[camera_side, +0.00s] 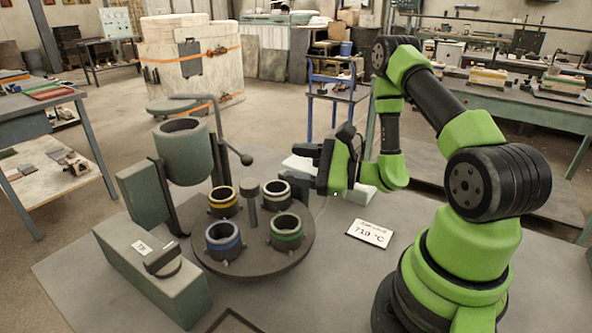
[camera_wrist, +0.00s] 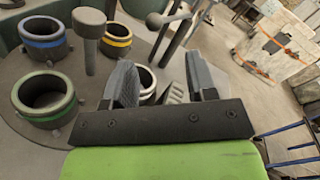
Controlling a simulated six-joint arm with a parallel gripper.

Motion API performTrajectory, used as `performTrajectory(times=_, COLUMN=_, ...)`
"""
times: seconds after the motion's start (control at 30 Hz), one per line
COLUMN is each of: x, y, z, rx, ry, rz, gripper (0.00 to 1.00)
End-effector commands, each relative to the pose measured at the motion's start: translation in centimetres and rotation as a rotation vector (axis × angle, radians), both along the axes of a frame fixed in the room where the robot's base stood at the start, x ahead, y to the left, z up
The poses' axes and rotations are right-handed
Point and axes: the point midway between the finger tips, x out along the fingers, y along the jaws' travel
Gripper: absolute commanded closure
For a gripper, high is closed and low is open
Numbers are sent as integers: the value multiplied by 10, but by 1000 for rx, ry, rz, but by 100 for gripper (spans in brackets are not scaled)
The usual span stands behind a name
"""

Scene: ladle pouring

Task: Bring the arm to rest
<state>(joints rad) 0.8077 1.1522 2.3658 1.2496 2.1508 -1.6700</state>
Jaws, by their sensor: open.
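My green and black arm stands at the right of the table in the side view, folded so that my gripper (camera_side: 318,158) hangs above the table, right of the round turntable (camera_side: 305,244). In the wrist view the two fingers of my gripper (camera_wrist: 165,82) are apart, with nothing between them. The ladle (camera_side: 184,152), a grey-green pot on a tilting stand with a ball-ended lever (camera_side: 246,158), stands behind the turntable and looks upright. My gripper is apart from both.
The turntable carries a yellow-banded cup (camera_side: 224,203), a blue-banded cup (camera_side: 223,241), a green-banded cup (camera_side: 286,233) and a white-banded cup (camera_side: 276,196) around a centre post (camera_side: 251,195). A 710 °C sign (camera_side: 369,233) lies on the table (camera_side: 340,285). A grey-green box (camera_side: 150,280) stands front left.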

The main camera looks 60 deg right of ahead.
Motion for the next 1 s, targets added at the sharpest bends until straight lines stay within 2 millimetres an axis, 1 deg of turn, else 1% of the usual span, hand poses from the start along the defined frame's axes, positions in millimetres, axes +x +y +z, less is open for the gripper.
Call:
performTrajectory(times=0.07, x=2, y=8, z=10, rx=-8, ry=-16, rz=52, gripper=48)
performTrajectory(times=0.17, x=3, y=32, z=35, rx=-28, ry=-50, rz=206, gripper=48)
performTrajectory(times=0.2, x=2, y=46, z=48, rx=-44, ry=-63, rz=296, gripper=48)
performTrajectory(times=0.27, x=-4, y=69, z=68, rx=-81, ry=-75, rz=449, gripper=48)
performTrajectory(times=0.3, x=-11, y=86, z=79, rx=-113, ry=-76, rz=555, gripper=48)
performTrajectory(times=0.37, x=-25, y=108, z=94, rx=-173, ry=-68, rz=707, gripper=48)
performTrajectory(times=0.4, x=-35, y=120, z=101, rx=-223, ry=-57, rz=802, gripper=48)
performTrajectory(times=0.5, x=-64, y=145, z=114, rx=-373, ry=-14, rz=1011, gripper=48)
performTrajectory(times=0.53, x=-72, y=150, z=116, rx=-427, ry=1, rz=1065, gripper=48)
performTrajectory(times=0.63, x=-100, y=161, z=121, rx=-628, ry=58, rz=1208, gripper=48)
performTrajectory(times=0.7, x=-116, y=162, z=122, rx=-789, ry=97, rz=1275, gripper=48)
performTrajectory(times=0.77, x=-128, y=160, z=124, rx=-936, ry=126, rz=1303, gripper=48)
performTrajectory(times=0.87, x=-141, y=152, z=128, rx=-1193, ry=159, rz=1294, gripper=48)
performTrajectory(times=0.9, x=-144, y=148, z=131, rx=-1294, ry=164, rz=1269, gripper=48)
performTrajectory(times=1.0, x=-148, y=136, z=141, rx=-1526, ry=157, rz=1170, gripper=48)
